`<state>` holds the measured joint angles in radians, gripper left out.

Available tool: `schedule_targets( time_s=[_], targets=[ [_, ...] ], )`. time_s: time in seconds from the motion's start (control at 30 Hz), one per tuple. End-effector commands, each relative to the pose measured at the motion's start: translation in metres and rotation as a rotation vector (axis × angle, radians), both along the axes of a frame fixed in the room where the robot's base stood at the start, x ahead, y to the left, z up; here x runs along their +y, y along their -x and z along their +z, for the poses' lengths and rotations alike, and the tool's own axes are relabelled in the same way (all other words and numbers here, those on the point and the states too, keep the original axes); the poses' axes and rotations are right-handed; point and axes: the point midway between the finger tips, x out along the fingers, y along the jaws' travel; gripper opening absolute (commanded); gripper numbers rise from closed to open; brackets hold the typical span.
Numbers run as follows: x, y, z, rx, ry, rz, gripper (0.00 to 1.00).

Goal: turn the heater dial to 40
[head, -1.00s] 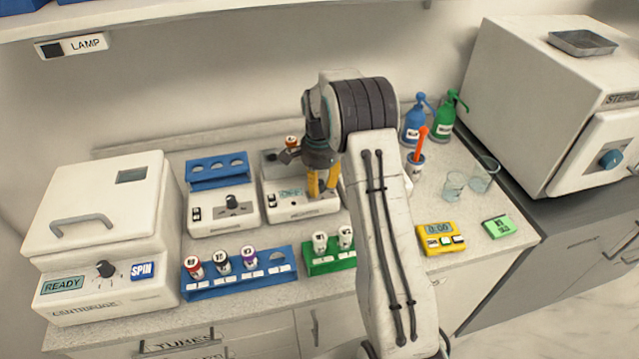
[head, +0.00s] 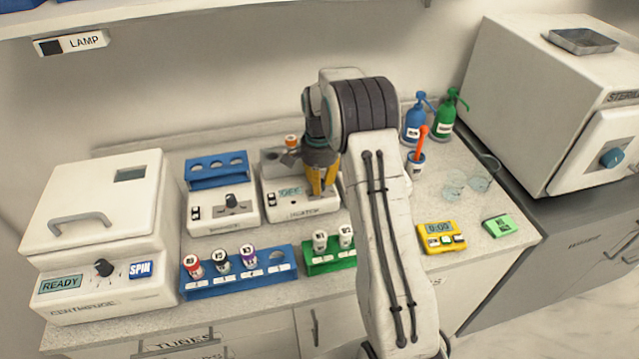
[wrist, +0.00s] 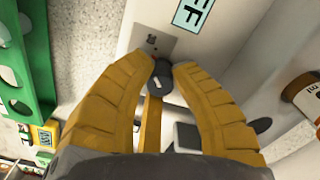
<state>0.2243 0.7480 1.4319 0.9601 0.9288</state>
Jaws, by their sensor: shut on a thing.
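The heater is a white box (head: 275,213) with a small display and switches, in the middle of the bench in the head view. Its dial (wrist: 163,82) is dark grey with a white mark and shows between my fingertips in the wrist view. My gripper (head: 321,190) points down over the right part of the heater's front. Its yellow fingers (wrist: 164,68) are shut on the dial, one on each side. In the wrist view the heater's display (wrist: 192,13) is cut by the frame edge and shows "FF". The dial's scale is hidden or too small to read.
A similar white device with a knob (head: 232,201) stands just left of the heater. A blue tube rack (head: 235,284) and a green rack (head: 322,263) stand in front. A centrifuge (head: 95,225) is at left, a yellow timer (head: 436,228) at right.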

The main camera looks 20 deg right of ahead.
Motion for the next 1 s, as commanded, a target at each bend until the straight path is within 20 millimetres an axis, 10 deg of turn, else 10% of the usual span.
schedule_targets(
  time_s=[1.0],
  targets=[
    [0.0005, 0.0019, -0.0033, 0.007, -0.003, 0.771, 0.0]
  ],
)
